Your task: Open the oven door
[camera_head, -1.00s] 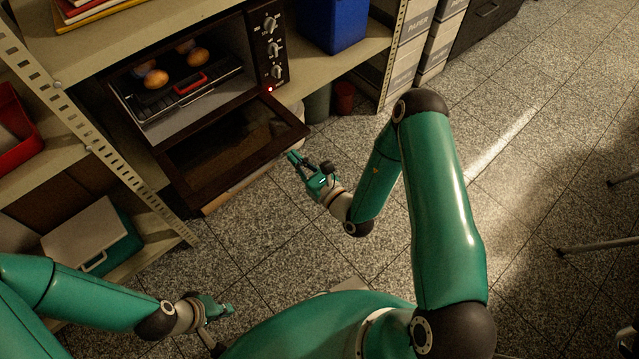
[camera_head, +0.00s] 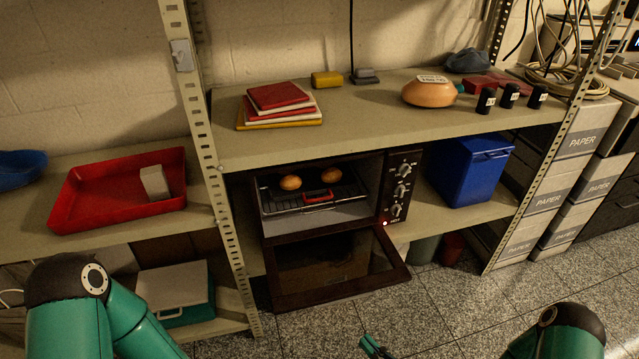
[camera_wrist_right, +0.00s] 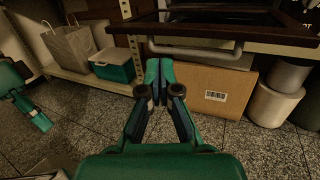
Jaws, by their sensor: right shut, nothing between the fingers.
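The oven (camera_head: 404,187) stands on the shelf below the upper board. Its door (camera_head: 330,268) hangs down open, tilted outward past the shelf edge, and the lit inside shows. Inside, a rack holds a tray with a red handle (camera_head: 318,197) and two round brown items (camera_head: 291,182). My right gripper (camera_head: 372,345) is at the bottom edge, in front of and below the door, apart from it. In the right wrist view the right gripper (camera_wrist_right: 159,68) is shut and empty, below the door's handle bar (camera_wrist_right: 195,50). My left gripper is out of the head view.
A blue bin (camera_head: 470,170) stands right of the oven. A perforated shelf post (camera_head: 215,165) rises on its left, near a red tray (camera_head: 120,190). A cardboard box (camera_wrist_right: 205,90) sits under the door. The tiled floor in front is clear.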

